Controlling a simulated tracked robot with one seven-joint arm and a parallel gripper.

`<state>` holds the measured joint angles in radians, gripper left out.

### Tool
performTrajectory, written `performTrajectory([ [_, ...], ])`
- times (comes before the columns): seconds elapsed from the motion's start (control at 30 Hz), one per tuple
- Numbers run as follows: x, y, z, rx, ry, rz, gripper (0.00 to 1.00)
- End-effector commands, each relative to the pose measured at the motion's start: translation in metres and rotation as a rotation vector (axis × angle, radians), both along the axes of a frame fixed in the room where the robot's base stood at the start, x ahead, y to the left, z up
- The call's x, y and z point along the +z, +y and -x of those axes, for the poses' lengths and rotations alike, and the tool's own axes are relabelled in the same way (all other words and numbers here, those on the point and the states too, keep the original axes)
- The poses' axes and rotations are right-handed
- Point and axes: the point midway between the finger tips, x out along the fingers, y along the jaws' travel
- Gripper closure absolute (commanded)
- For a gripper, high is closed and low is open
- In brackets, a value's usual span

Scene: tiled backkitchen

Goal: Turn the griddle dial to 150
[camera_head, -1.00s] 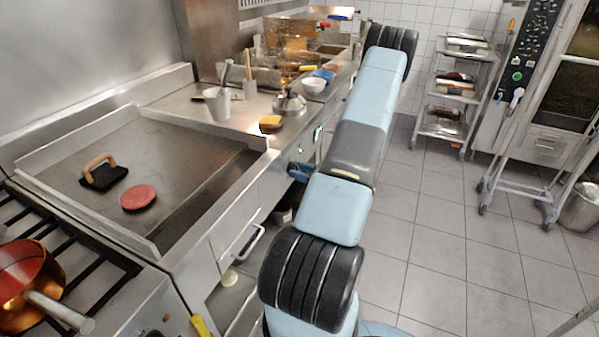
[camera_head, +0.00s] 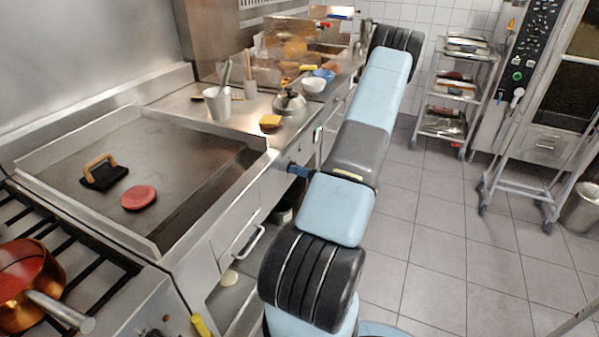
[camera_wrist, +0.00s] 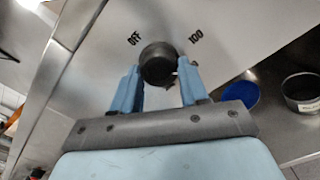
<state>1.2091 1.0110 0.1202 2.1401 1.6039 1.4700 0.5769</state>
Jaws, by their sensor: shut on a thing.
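The griddle dial (camera_wrist: 158,62) is a dark round knob on the steel front panel, seen in the wrist view. The panel is marked "OFF" to its upper left and "100" to its upper right. No 150 mark is visible, and I cannot make out a pointer on the dial. My gripper (camera_wrist: 160,76) has its blue fingers on either side of the dial and is shut on it. In the head view my gripper (camera_head: 297,171) is at the griddle's front panel, and the dial is hidden there. The griddle (camera_head: 190,150) is a flat steel plate with raised edges.
A black press with a wooden handle (camera_head: 101,172) and a red disc (camera_head: 138,197) lie on the griddle. A copper pan (camera_head: 28,285) is on the burner grate. A blue round thing (camera_wrist: 240,95) and a dark pot (camera_wrist: 303,92) are right of the dial.

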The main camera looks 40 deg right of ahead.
Motion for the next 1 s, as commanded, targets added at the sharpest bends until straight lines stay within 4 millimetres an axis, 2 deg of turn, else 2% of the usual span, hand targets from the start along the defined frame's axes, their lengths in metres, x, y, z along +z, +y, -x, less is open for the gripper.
performTrajectory([
  [0.4, -0.0007, -0.0013, 0.0008, -0.004, 0.088, -0.204, 0.87],
  [1.0, -0.0011, -0.0017, 0.001, -0.006, 0.105, -0.242, 0.87],
])
